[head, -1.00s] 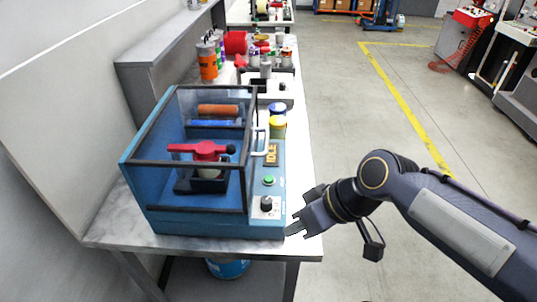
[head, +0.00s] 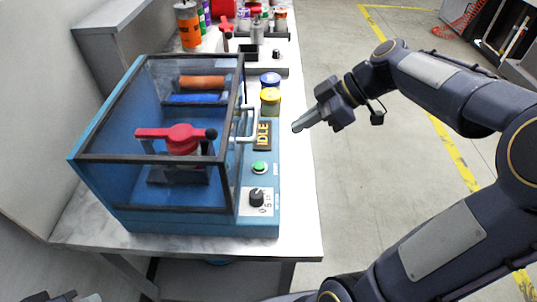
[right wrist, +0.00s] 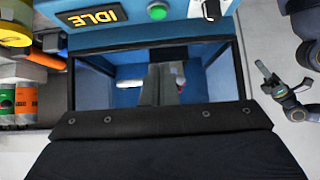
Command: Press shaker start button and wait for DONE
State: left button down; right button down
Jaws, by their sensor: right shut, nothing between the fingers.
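The blue shaker (head: 150,222) stands on the table with its clear, dark-framed lid down. Its small display (head: 262,135) reads IDLE, and it also reads IDLE upside down in the right wrist view (right wrist: 97,16). The green start button (head: 259,168) is on the front panel above a black knob (head: 257,197); it also shows in the right wrist view (right wrist: 157,12). My right gripper (head: 298,127) is shut and empty, right of the display and apart from the button. My left gripper (right wrist: 267,76) shows at the right of the right wrist view; its jaw state is unclear.
A red-handled clamp (head: 178,137) sits inside the shaker. A white lid handle (head: 247,124) sticks out near the display. Yellow (head: 270,102) and blue-lidded jars stand behind the panel.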

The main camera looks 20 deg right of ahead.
jog(key=shift+a+f, duration=0.1)
jog(key=p, duration=0.2)
send_over(255, 165)
jog(key=s+d, duration=0.1)
jog(key=d, duration=0.2)
notch_tip(255, 165, down, 7)
jog(key=shift+s+a+r, duration=0.1)
jog(key=shift+a, duration=0.05)
notch_tip(255, 165, down, 3)
jog(key=shift+r, duration=0.2)
jog(key=shift+f, duration=0.65)
jog(key=shift+f, duration=0.1)
